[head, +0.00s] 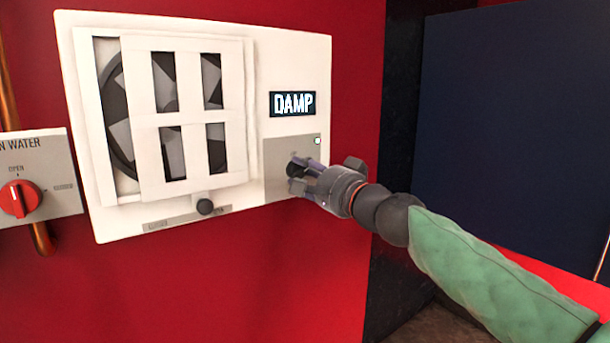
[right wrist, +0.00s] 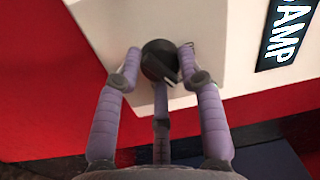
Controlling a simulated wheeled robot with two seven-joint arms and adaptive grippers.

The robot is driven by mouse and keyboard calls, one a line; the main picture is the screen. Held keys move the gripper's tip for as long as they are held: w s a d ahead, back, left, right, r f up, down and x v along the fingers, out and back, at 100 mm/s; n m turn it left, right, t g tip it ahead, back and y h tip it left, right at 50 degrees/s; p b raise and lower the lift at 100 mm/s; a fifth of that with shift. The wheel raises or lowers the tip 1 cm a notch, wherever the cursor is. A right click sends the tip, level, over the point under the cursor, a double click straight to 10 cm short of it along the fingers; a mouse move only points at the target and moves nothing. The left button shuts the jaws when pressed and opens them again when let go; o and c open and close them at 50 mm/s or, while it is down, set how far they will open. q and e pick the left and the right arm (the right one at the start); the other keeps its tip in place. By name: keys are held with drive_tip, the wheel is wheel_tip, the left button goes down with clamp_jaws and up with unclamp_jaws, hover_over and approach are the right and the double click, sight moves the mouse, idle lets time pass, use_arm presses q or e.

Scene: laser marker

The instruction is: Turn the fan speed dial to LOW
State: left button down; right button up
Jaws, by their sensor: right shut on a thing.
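The fan speed dial (right wrist: 160,61) is a dark round knob on a grey plate (head: 279,153) at the lower right of the white fan panel (head: 290,50). My right gripper (head: 298,174) is at this dial, and its fingers hide most of it in the head view. In the right wrist view the purple fingers (right wrist: 160,75) are closed around the dial from several sides. The dial's markings and pointer cannot be read. A display (head: 293,104) above the plate reads DAMP. My left gripper is not in view.
A fan behind a white grille (head: 196,158) fills the panel's left part. A small black knob (head: 205,207) sits below it. A red water dial (head: 19,198) is on a separate plate at far left. A dark blue panel (head: 520,120) stands at right.

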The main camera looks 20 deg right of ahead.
drive_tip(key=o, duration=1.1)
drive_tip(key=shift+d+r, duration=0.1)
drive_tip(key=shift+r, duration=0.05)
drive_tip(key=shift+o, duration=0.2)
drive_tip(key=v, duration=1.2)
drive_tip(key=shift+f, duration=0.2)
